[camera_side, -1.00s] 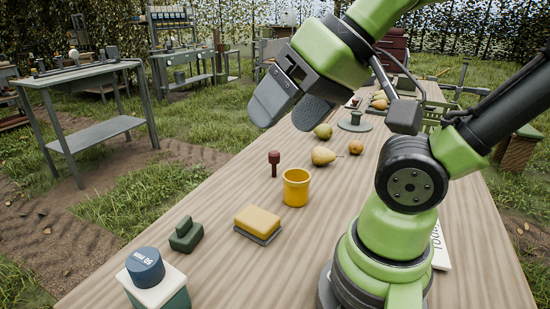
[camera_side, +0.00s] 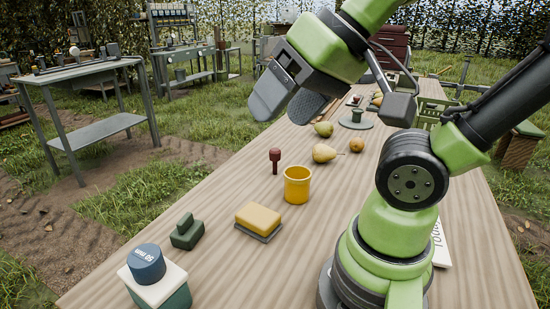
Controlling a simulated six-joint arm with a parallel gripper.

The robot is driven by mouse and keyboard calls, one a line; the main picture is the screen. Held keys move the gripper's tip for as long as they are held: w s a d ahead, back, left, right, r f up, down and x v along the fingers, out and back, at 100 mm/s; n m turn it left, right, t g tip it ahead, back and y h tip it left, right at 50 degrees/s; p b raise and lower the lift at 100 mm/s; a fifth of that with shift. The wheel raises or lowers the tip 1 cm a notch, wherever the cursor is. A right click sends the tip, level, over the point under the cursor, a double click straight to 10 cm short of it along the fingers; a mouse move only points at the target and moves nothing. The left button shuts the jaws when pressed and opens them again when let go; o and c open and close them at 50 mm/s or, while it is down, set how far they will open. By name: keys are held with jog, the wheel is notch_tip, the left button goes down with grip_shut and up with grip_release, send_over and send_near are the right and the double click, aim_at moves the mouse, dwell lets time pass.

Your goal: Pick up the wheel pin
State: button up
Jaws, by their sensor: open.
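What I take to be the wheel pin (camera_side: 275,160) is a small dark red piece with a wide round head and a thin stem. It stands upright on the wooden table (camera_side: 330,235), just behind and left of a yellow cup. My gripper (camera_side: 287,105) is in the air above and beyond the red pin, apart from it. Its two grey fingers are spread and nothing is between them.
The yellow cup (camera_side: 297,186) stands close to the pin. A yellow sponge on a grey base (camera_side: 258,220), a green block (camera_side: 187,232) and a blue-capped container (camera_side: 148,265) are in front.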

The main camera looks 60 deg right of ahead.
jog(key=w+d+m+h, duration=0.2)
jog(key=w+d, duration=0.4)
jog(key=w, duration=0.1)
jog(key=m+g+h, duration=0.3)
jog(key=g, duration=0.1)
send_near(276, 150)
jog(key=x, duration=0.5)
jog(key=shift+d+f, duration=0.2)
jog(key=shift+a+x, duration=0.2)
jog(key=shift+x, duration=2.75)
jog(key=shift+w, duration=0.1)
jog(key=shift+c, duration=0.5)
jog(key=c, duration=0.9)
